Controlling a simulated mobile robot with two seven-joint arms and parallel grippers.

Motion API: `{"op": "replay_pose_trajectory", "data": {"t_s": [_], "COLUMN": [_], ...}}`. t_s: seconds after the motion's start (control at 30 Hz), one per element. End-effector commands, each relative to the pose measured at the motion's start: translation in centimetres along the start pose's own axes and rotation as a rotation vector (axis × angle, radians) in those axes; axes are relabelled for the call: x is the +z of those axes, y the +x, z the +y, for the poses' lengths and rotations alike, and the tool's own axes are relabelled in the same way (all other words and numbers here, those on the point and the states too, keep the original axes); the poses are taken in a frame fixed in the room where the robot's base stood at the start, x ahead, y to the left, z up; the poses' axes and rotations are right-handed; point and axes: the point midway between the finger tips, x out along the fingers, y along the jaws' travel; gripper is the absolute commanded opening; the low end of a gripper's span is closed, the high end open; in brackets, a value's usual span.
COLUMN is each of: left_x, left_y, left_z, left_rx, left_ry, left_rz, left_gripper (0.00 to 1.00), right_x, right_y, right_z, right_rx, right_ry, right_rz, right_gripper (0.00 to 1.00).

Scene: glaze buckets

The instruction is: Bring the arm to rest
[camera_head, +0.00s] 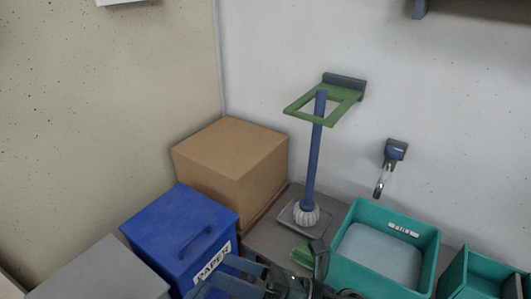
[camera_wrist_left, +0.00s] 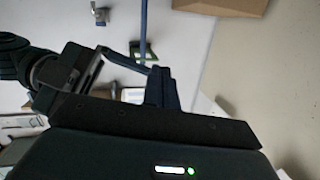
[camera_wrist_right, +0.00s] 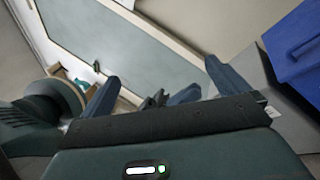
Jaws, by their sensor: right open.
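My right gripper (camera_wrist_right: 162,68) shows in the right wrist view with its two blue fingers spread and nothing held between them. In the head view, blue fingers (camera_head: 228,275) show at the bottom, in front of the blue bin. My left gripper (camera_wrist_left: 161,70) shows in the left wrist view with its fingers together at the middle and no object seen in them. Dark parts of my arms crowd the bottom edge of the head view, and most of both arms is out of frame. Another dark arm part of mine is close beside the left gripper.
A blue PAPER bin (camera_head: 168,236) and cardboard box (camera_head: 232,160) stand left. A blue pole (camera_head: 312,160) rises through a green wall bracket (camera_head: 300,104). A teal bucket (camera_head: 428,262) holds pale liquid. A grey surface (camera_head: 105,272) lies lower left.

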Motion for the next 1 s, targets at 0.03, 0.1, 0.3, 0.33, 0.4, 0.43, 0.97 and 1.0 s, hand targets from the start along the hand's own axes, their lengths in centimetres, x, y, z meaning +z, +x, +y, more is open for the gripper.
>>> {"op": "replay_pose_trajectory", "data": {"t_s": [0.03,0.1,0.3,0.33,0.4,0.43,0.97,1.0], "left_x": [0.0,0.0,0.0,0.0,0.0,0.0,0.5,0.4], "left_y": [0.0,0.0,0.0,0.0,0.0,0.0,1.1,1.1], "left_z": [0.0,0.0,0.0,0.0,0.0,0.0,1.2,1.4], "left_rx": [0.000,0.000,0.000,0.000,0.000,0.000,0.031,0.036], "left_ry": [0.000,0.000,0.000,0.000,0.000,0.000,-0.025,-0.028], "left_rz": [0.000,0.000,0.000,0.000,0.000,0.000,0.182,0.206], "left_gripper": [0.00,0.00,0.00,0.00,0.00,0.00,0.00,0.00], "right_x": [1.6,3.6,4.9,4.8,4.3,4.0,0.6,0.5], "right_y": [-1.4,-3.7,-9.9,-10.7,-12.4,-13.1,-15.8,-15.7], "right_z": [0.6,0.4,-1.2,-1.5,-1.9,-2.0,-3.3,-3.3], "right_rx": [-0.030,-0.057,-0.077,-0.078,-0.074,-0.072,0.125,0.147], "right_ry": [0.234,0.535,1.168,1.241,1.404,1.469,1.900,1.899], "right_rz": [-0.170,-0.378,-0.783,-0.829,-0.929,-0.969,-1.081,-1.060], "right_gripper": [1.00,1.00,1.00,1.00,1.00,1.00,1.00,1.00]}}
